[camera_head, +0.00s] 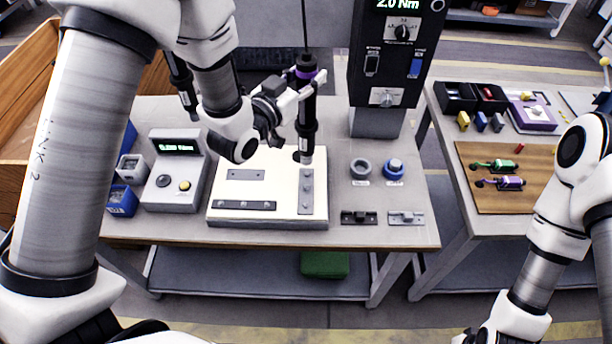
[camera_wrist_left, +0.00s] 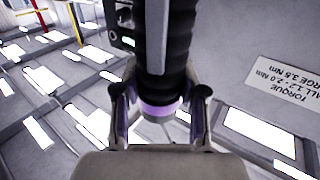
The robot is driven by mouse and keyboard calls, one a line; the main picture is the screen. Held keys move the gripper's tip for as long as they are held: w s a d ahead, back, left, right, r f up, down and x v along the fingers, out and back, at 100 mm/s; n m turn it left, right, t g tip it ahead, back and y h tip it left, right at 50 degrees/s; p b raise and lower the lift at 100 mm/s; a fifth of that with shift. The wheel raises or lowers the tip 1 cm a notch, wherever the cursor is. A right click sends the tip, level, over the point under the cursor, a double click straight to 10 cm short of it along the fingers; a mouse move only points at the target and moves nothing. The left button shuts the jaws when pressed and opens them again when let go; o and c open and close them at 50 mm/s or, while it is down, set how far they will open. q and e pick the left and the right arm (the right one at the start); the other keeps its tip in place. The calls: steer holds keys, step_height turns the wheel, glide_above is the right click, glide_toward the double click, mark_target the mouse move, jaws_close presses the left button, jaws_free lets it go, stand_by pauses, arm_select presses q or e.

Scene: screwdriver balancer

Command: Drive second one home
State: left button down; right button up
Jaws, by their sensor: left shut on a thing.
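My left gripper (camera_head: 308,88) is shut on a black hanging screwdriver (camera_head: 307,120) with a purple band near its top. In the left wrist view the fingers (camera_wrist_left: 160,108) close on both sides of the screwdriver (camera_wrist_left: 168,60) near its purple part. The screwdriver hangs upright, its lower end over the upper part of the grey vertical bar (camera_head: 306,196) on the white board (camera_head: 285,165). I cannot tell whether its tip touches a screw. A dark bar (camera_head: 244,205) with several screws and a grey plate (camera_head: 245,174) lie on the same board. My right gripper is out of view.
A second hanging screwdriver (camera_head: 182,82) is partly behind my left arm. A torque tower (camera_head: 385,70) reading 2.0 Nm stands behind. A display box (camera_head: 175,170) is left of the board. Two round holders (camera_head: 361,168) (camera_head: 393,169) sit to its right. Another table (camera_head: 460,215) is further right.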

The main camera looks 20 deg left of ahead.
arm_select(q)
steer(key=shift+s+d+f, duration=0.1)
steer(key=shift+s+d, duration=0.15)
steer(key=shift+s, duration=0.55)
steer(key=shift+s+d+b, duration=0.25)
steer(key=shift+s+b, duration=0.05)
steer(key=shift+s, duration=0.5)
steer(key=shift+s+d+b, duration=0.25)
steer(key=shift+s+b, duration=0.05)
steer(key=shift+s, duration=0.45)
steer(key=shift+f+b, duration=2.2)
steer(key=shift+f, duration=0.05)
